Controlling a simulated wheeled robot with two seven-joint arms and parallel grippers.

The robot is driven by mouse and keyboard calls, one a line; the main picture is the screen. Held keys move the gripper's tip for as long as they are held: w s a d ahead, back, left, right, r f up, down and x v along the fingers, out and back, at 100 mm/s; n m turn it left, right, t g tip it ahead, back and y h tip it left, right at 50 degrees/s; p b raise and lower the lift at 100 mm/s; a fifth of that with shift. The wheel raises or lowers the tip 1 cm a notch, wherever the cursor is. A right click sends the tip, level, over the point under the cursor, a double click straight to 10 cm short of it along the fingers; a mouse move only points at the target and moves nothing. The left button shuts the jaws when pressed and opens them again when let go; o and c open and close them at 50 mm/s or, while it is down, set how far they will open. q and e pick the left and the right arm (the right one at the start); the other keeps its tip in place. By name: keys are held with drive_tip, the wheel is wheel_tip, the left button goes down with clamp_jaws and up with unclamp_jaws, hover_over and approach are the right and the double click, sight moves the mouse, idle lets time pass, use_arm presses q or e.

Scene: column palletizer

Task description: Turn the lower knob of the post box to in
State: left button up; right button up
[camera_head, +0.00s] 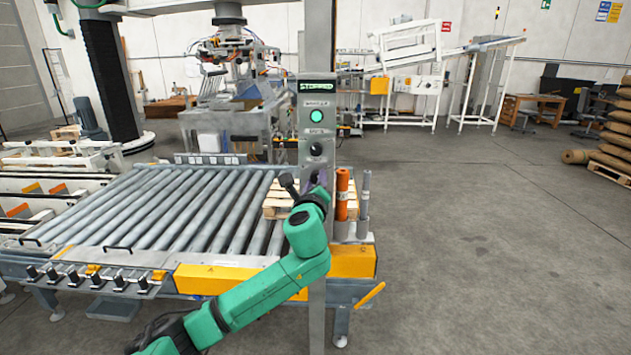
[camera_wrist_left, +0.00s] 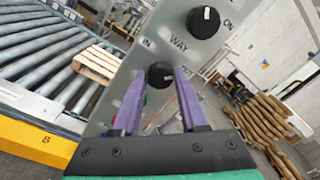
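The post box (camera_head: 317,132) is a grey upright panel with a display, a lit green button and black knobs. In the left wrist view the lower black knob (camera_wrist_left: 160,74) sits below the upper black knob (camera_wrist_left: 203,22), with the labels IN and WAY beside it and another label partly hidden. My left gripper (camera_wrist_left: 161,71) is open, its two purple fingers on either side of the lower knob with narrow gaps. In the head view my left gripper (camera_head: 319,179) is at the post's lower panel and hides the lower knob. My right gripper is out of view.
A roller conveyor (camera_head: 170,215) lies left of the post, with a wooden pallet (camera_head: 278,203) at its right end. An orange cylinder (camera_head: 342,193) and a grey one (camera_head: 365,194) stand right of the post. The floor (camera_head: 480,240) to the right is clear.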

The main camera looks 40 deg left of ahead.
use_arm(q)
clamp_jaws()
drive_tip(key=shift+n, duration=0.3)
drive_tip(key=n+b, duration=0.2)
drive_tip(key=n, duration=0.1)
drive_tip(key=shift+f, duration=0.15)
drive_tip(key=n+b, duration=0.2)
drive_tip(key=n, duration=0.3)
drive_tip(key=n+b, duration=0.1)
drive_tip(key=n, duration=0.2)
drive_tip(key=shift+n+b, duration=0.3)
drive_tip(key=shift+b, duration=0.1)
drive_tip(key=shift+n+y+b, duration=0.3)
drive_tip(key=shift+n+b, duration=0.45)
drive_tip(key=shift+n, duration=1.25)
